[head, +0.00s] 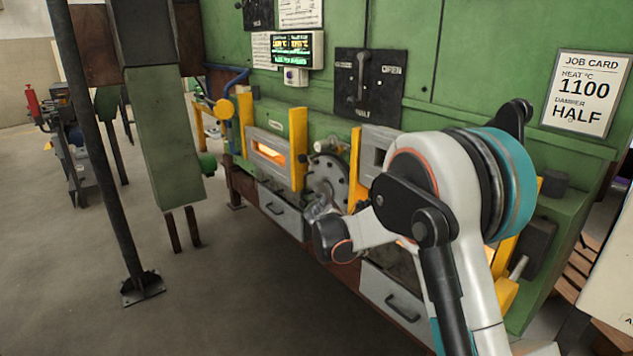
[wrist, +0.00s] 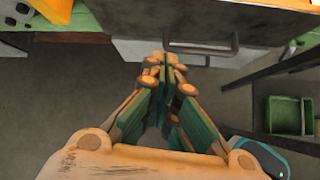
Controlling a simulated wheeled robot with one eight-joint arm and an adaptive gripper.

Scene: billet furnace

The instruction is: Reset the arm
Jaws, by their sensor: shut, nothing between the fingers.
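My arm, white with teal and black joints, reaches up at the right of the head view and bends toward the furnace front. Its wrist end hangs before the furnace; the fingers are not clear there. In the wrist view, my gripper (wrist: 168,68) is shut and empty, its fingertips together. The fingers point at a grey drawer front (wrist: 135,50) with a bar handle (wrist: 200,50). I cannot tell whether they touch it.
The green furnace (head: 420,75) has a glowing opening (head: 270,152), a damper panel (head: 369,87) and a job card (head: 585,93) reading 1100 and HALF. A dark post (head: 95,140) stands at left. The floor (head: 240,290) in front is clear. A green bin (wrist: 290,115) shows in the wrist view.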

